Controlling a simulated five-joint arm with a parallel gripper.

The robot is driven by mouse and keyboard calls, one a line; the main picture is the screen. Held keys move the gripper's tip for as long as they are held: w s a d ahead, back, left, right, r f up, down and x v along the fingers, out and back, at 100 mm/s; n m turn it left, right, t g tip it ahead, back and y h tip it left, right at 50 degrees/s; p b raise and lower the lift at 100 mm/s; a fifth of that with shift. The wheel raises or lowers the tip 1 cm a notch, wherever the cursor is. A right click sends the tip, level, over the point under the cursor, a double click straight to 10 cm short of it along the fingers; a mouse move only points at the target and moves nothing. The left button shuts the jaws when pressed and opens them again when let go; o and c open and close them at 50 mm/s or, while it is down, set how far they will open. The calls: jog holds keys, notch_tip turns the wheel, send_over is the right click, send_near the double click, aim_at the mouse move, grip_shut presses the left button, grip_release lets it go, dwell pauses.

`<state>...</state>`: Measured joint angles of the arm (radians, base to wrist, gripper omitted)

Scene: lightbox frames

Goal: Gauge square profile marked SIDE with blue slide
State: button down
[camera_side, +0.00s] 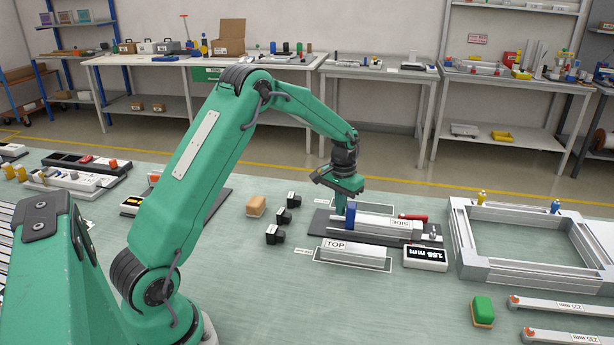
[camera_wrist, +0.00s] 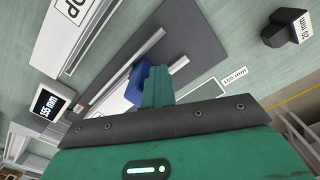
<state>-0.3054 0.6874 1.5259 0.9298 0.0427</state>
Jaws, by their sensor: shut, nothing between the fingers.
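The silver square profile marked SIDE (camera_side: 385,228) lies along the dark gauge bed (camera_side: 318,224) in the side view, its label upside down. The blue slide (camera_side: 350,214) stands at the profile's left end; I cannot tell whether they touch. It also shows in the wrist view (camera_wrist: 136,86). My gripper (camera_side: 339,206) points down just left of the slide, its fingers shut and empty. In the wrist view the fingers (camera_wrist: 158,88) are beside the slide, contact unclear. The gauge readout (camera_side: 425,256) shows about 155 mm; it also appears in the wrist view (camera_wrist: 48,103).
A profile marked TOP (camera_side: 350,254) lies in front of the gauge. A silver frame (camera_side: 462,240) and a green-topped block (camera_side: 482,311) are on the right. The front middle is clear.

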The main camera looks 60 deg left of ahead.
dwell(0.7)
jog(key=shift+s+a, duration=0.35)
jog(key=shift+a, duration=0.05)
jog(key=shift+r, duration=0.2)
notch_tip(320, 180, up, 7)
jog(key=shift+f, duration=0.2)
dwell(0.7)
